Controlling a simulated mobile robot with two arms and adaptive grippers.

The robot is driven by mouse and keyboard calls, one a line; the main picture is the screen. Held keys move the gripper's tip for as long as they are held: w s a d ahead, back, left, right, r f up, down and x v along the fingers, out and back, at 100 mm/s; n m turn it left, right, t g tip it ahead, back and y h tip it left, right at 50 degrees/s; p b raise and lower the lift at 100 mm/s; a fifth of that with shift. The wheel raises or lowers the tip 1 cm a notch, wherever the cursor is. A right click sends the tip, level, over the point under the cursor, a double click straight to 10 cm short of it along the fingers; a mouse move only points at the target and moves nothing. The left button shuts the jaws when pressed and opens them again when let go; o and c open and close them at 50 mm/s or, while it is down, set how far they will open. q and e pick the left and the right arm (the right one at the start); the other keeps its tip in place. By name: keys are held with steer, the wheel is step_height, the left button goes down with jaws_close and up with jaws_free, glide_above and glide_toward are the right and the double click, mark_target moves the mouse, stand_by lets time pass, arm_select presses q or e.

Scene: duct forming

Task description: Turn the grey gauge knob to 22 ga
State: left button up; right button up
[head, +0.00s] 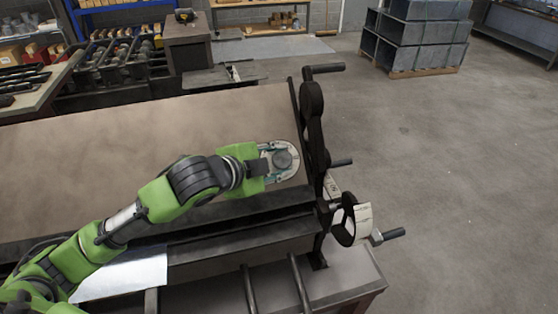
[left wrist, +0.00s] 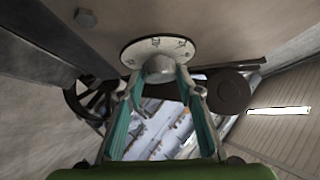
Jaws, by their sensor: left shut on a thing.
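The grey gauge knob (head: 283,159) sits on a pale round dial plate (head: 292,148) near the right end of the brown machine's sloping panel. My left gripper (head: 272,163) reaches it from the left and is shut on the knob. In the left wrist view the knob (left wrist: 159,68) lies between the two teal-lined fingers (left wrist: 162,78), in front of the white dial (left wrist: 150,48). The dial carries dark marks, too small to read, so I cannot tell the setting. The fingers hide part of the knob and dial. My right gripper is in neither view.
Dark crank handles (head: 325,69) and a black handwheel (head: 345,222) stick out at the machine's right end, close to the dial. Stacked grey ducts (head: 415,40) stand on a pallet at the back right. The floor (head: 440,170) on the right is clear.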

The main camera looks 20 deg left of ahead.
arm_select(q)
steer(key=shift+s+f, duration=0.1)
steer(key=shift+f, duration=0.3)
steer(key=o, duration=1.1)
steer(key=shift+w, duration=0.3)
steer(key=v, duration=0.7)
steer(key=shift+s+r, duration=0.2)
steer(key=shift+r, duration=0.05)
